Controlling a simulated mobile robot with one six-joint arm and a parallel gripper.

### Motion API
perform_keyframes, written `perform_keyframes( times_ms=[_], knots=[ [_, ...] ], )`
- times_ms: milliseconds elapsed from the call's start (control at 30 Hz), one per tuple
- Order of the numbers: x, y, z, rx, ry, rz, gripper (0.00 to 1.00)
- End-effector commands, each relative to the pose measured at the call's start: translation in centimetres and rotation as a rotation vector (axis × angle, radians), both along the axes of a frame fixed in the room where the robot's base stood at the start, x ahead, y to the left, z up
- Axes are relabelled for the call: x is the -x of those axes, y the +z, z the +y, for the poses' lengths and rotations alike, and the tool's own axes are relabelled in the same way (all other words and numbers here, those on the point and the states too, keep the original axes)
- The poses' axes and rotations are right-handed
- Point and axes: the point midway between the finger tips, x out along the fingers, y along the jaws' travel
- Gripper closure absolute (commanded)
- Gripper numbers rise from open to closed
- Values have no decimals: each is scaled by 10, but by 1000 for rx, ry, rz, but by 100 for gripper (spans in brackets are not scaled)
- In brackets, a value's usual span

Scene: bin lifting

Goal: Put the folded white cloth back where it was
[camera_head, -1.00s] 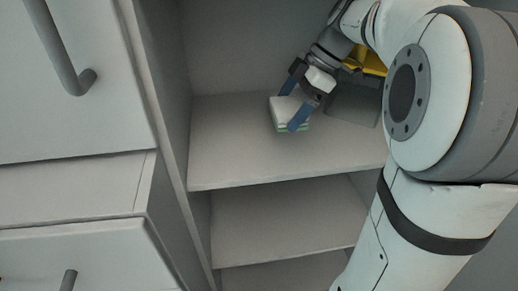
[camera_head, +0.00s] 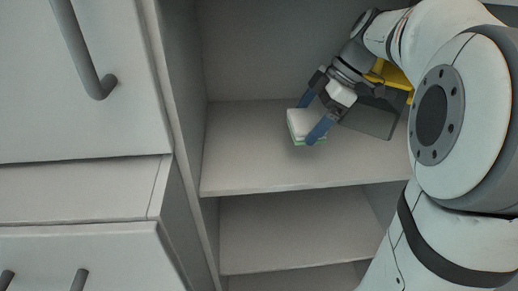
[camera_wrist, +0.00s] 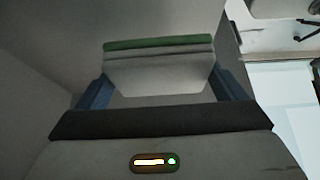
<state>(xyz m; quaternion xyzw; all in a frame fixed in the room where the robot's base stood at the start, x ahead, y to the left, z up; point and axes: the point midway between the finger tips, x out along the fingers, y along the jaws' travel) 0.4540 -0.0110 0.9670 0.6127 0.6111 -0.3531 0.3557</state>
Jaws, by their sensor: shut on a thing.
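The folded white cloth (camera_head: 303,122) is a small white block with a green layer along its lower edge. My gripper (camera_head: 312,120) is shut on it, with one blue finger on each side. In the head view it is above the left-middle part of the upper shelf; whether it touches the shelf I cannot tell. In the wrist view the cloth (camera_wrist: 160,68) sits between the blue fingers of my gripper (camera_wrist: 165,85), its green edge at the top.
The upper shelf (camera_head: 240,160) is bare around the cloth, with the cabinet's side wall (camera_head: 182,100) to its left. A dark grey bin (camera_head: 372,118) with yellow parts behind it stands right of the cloth, partly hidden by my arm. A lower shelf (camera_head: 280,235) looks empty.

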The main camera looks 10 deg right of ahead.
Motion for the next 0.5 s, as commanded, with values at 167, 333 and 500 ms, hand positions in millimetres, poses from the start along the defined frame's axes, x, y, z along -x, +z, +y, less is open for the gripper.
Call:
perform_keyframes(
  times_ms=[167,333,500],
  knots=[
    [1,-1,51,-1,8,-1,35],
    [0,-1,91,0,7,0,35],
    [0,-14,104,0,-1,3,35]
  ],
)
